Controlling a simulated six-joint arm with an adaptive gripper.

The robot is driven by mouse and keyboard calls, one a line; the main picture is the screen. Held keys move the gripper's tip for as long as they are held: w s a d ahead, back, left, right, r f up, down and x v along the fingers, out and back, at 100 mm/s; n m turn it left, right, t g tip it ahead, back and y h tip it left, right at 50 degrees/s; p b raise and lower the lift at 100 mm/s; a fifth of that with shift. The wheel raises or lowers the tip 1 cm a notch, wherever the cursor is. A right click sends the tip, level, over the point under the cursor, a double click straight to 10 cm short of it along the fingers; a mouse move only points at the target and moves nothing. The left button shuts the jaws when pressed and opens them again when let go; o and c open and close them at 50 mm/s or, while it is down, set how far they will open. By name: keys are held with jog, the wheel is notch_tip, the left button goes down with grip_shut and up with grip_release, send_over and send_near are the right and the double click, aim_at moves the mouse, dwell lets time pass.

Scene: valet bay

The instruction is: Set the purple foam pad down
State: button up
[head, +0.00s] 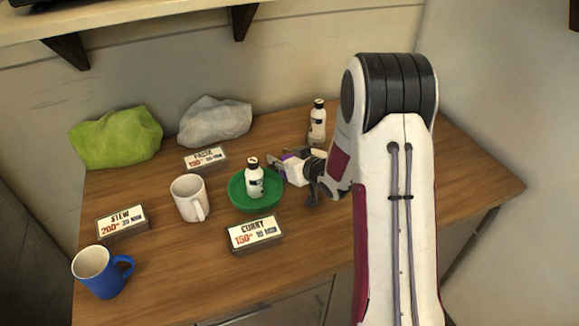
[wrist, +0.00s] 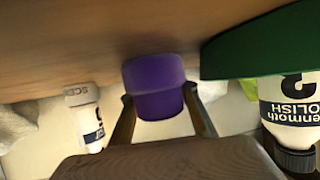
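The purple foam pad (wrist: 155,85) sits between the two fingertips of my gripper (wrist: 158,100) in the wrist view, with a finger against each side. My gripper is shut on it. In the head view my gripper (head: 283,165) is low over the wooden table (head: 300,240), just right of the green bowl, and only a sliver of purple shows there. The pad is close to the tabletop; I cannot tell whether it touches.
The green bowl (head: 240,203) holds a white bottle (head: 254,181). Another white bottle (head: 317,125) stands behind my gripper. A white mug (head: 187,199), a blue mug (head: 101,274), a green cloth-like lump (head: 115,138), a grey one (head: 214,122) and price signs (head: 255,234) stand left. The front right table is clear.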

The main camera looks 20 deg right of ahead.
grip_shut()
notch_tip(320, 180, up, 10)
dwell(1.1)
dwell(0.7)
jog(key=s+a+f+n+y, duration=0.1)
jog(key=s, duration=1.3)
jog(key=shift+a+f, duration=0.35)
jog(key=shift+f, duration=0.05)
